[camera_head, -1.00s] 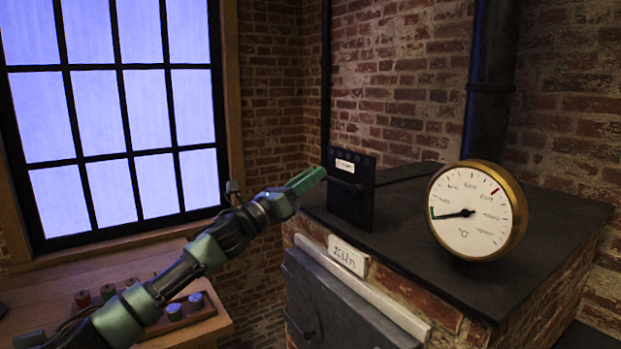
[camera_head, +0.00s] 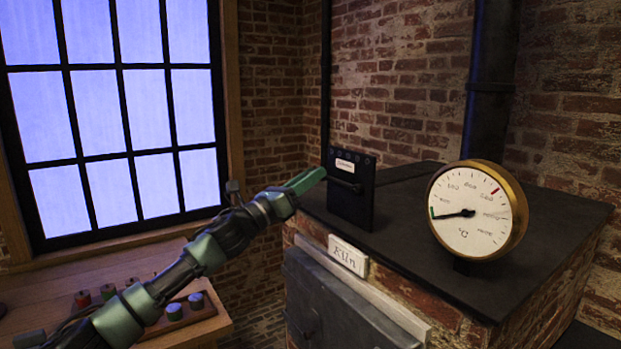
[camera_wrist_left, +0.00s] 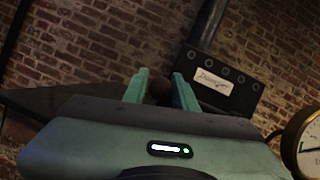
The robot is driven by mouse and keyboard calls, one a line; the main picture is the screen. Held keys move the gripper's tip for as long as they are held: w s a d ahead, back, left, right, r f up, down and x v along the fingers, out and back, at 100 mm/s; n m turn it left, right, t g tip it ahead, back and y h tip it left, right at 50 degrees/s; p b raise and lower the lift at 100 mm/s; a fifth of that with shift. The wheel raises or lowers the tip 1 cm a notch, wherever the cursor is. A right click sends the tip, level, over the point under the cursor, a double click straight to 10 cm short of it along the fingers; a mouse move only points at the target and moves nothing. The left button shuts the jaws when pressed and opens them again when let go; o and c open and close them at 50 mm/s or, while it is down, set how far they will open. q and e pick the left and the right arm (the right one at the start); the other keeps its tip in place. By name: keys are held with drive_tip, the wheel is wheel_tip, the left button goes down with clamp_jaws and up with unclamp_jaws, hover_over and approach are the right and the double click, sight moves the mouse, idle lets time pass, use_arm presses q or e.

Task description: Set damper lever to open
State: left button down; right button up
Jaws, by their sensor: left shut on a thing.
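A black damper plate (camera_head: 351,192) with a white label (camera_head: 345,165) and a row of holes along its top stands on the kiln's dark top. My left gripper (camera_head: 318,176) is at the plate's left side. In the left wrist view its two green fingers (camera_wrist_left: 158,92) are closed around a dark rounded knob (camera_wrist_left: 159,92), which I take to be the end of the damper lever. A dark bar (camera_head: 345,184) runs across the plate's front below the label. My right gripper is not in view.
A brass-rimmed gauge (camera_head: 478,211) stands on the kiln top (camera_head: 420,240) to the right. The brick kiln has a "Kiln" sign (camera_head: 348,255) on its front. A wooden bench (camera_head: 40,290) with a tray of jars (camera_head: 188,317) is at lower left.

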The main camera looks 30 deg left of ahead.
use_arm(q)
drive_tip(key=shift+d+f, duration=0.15)
drive_tip(key=shift+r+m+h, duration=0.25)
drive_tip(key=shift+m+h, duration=0.15)
drive_tip(key=shift+r, duration=0.1)
drive_tip(key=shift+r+m+g+h, duration=0.3)
drive_tip(key=shift+r+m+h, duration=0.2)
drive_tip(key=shift+r+m, duration=0.65)
drive_tip(key=s+d+r+m+g+h+b, duration=0.1)
drive_tip(key=s+d+r+m+g+h, duration=0.1)
drive_tip(key=m, duration=0.8)
drive_tip(key=s+d+r+m+g+h+b, duration=0.1)
drive_tip(key=s+d+r+m+g+h, duration=0.1)
drive_tip(key=d+r+m+g, duration=0.3)
drive_tip(key=shift+s+d+r+m+h, duration=0.25)
drive_tip(key=shift+d+r+m+h, duration=0.65)
drive_tip(key=shift+d+m, duration=1.35)
drive_tip(key=shift+a+r+m, duration=0.15)
drive_tip(key=shift+a+m, duration=0.15)
